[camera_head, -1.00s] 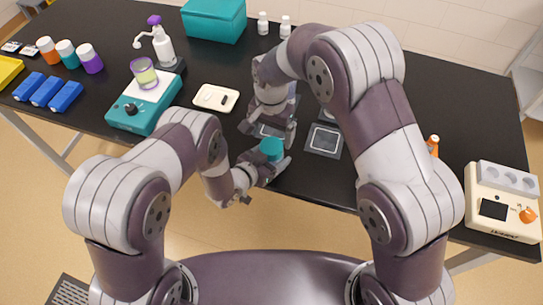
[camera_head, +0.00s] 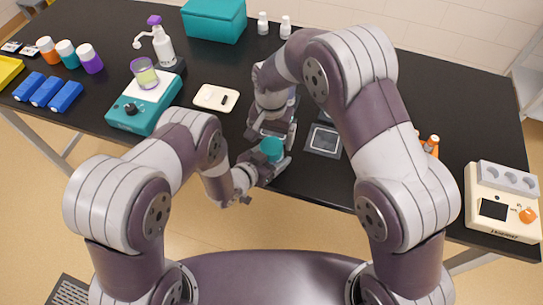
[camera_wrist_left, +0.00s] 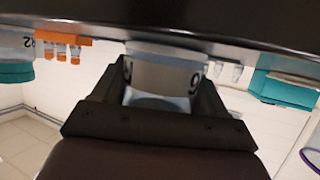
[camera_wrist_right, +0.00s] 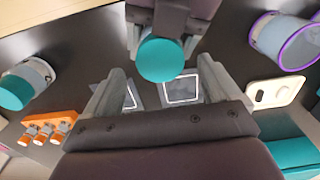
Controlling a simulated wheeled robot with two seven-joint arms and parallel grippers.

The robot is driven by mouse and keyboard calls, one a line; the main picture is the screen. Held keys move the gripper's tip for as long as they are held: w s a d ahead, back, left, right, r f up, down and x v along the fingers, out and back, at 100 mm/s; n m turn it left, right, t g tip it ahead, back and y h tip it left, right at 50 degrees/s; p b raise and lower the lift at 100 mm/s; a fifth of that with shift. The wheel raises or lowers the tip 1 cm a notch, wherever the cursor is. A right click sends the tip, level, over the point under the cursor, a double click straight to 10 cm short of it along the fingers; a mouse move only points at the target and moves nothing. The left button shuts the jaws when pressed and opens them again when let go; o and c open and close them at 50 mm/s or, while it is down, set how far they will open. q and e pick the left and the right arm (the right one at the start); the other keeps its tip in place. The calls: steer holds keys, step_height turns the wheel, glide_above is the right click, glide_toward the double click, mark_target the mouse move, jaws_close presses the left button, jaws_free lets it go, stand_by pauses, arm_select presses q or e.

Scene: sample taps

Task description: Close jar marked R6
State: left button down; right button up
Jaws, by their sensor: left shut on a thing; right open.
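A jar with a teal lid (camera_head: 272,149) is held above the table's front edge by my left gripper (camera_head: 264,163). In the left wrist view the jar's white label (camera_wrist_left: 165,72) sits between the fingers, with an inverted 6 and part of another character. In the right wrist view the teal lid (camera_wrist_right: 160,60) is seen from above; how tightly it sits cannot be told. My right gripper (camera_head: 272,138) is open, just behind and above the lid. In the right wrist view its fingers (camera_wrist_right: 160,68) spread to either side of the lid.
Dark square mats with white outlines (camera_head: 325,139) lie beside the grippers. Another teal-lidded jar (camera_wrist_right: 24,84) and an orange vial holder (camera_wrist_right: 48,127) stand to one side. A white tray (camera_head: 215,97) and teal scale (camera_head: 146,105) stand left. A beige device (camera_head: 500,205) is far right.

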steer(key=shift+f, duration=1.5)
steer(key=c, duration=1.1)
steer(key=o, duration=1.2)
step_height(320, 180, up, 12)
steer(key=shift+r, duration=0.1)
